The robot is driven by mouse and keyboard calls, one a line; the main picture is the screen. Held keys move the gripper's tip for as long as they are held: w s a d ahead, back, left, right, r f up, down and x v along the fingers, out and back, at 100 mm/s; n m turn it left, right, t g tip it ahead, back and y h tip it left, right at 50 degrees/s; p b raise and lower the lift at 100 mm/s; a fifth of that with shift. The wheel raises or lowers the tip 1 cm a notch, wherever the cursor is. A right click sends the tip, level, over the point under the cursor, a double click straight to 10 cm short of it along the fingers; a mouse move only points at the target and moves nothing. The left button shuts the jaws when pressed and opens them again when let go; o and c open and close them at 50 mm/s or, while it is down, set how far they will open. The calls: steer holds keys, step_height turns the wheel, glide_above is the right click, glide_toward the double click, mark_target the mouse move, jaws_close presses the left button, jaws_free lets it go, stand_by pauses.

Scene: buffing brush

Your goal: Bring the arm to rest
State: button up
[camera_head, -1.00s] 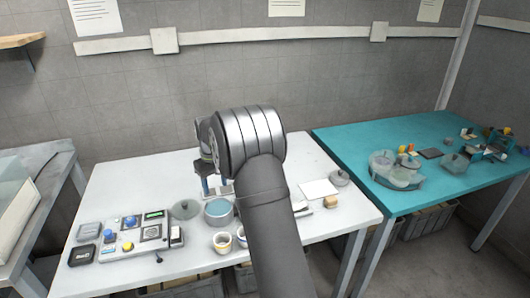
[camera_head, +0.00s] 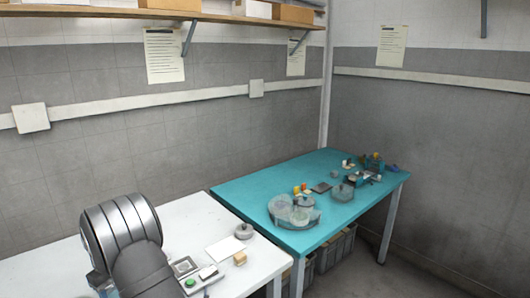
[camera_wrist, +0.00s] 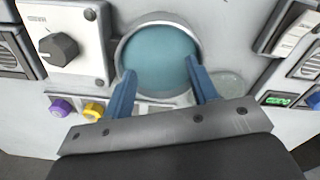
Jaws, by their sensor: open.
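My arm shows at the lower left of the head view, over the white table (camera_head: 205,215); the gripper itself is hidden there. In the wrist view my gripper (camera_wrist: 160,80) has two blue fingers spread apart with nothing between them. Beyond the fingers is a round container (camera_wrist: 158,55) with a blue-teal inside and a grey rim. I cannot tell how far the fingertips are from it.
A box with a black knob (camera_wrist: 60,48), a purple button (camera_wrist: 60,107) and a yellow button (camera_wrist: 93,110) lie left of the fingers. A teal table (camera_head: 250,185) with jars and small items stands to the right. Grey walls enclose the back.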

stand_by(0.4)
step_height(320, 180, down, 3)
steer(key=shift+r, duration=0.1)
steer(key=shift+w+a+r, duration=0.1)
steer(key=shift+r, duration=0.25)
step_height(320, 180, up, 10)
step_height(320, 180, down, 12)
steer(key=shift+r, duration=0.1)
steer(key=r, duration=0.3)
steer(key=d+r, duration=0.1)
steer(key=r, duration=0.1)
steer(key=shift+w+r, duration=0.1)
steer(key=w+d+r, duration=0.3)
steer(key=d+r, duration=0.3)
steer(key=d, duration=0.4)
steer(key=s+a+r+n, duration=0.2)
steer(key=s+a+n, duration=0.5)
steer(key=s+a, duration=0.9)
steer(key=s+a+f, duration=0.2)
steer(key=a, duration=0.1)
steer(key=s+a+f, duration=0.2)
steer(key=a+f, duration=0.1)
steer(key=s+a+f, duration=0.2)
steer(key=a, duration=0.2)
steer(key=shift+s+a+f, duration=0.1)
steer(key=shift+f, duration=0.25)
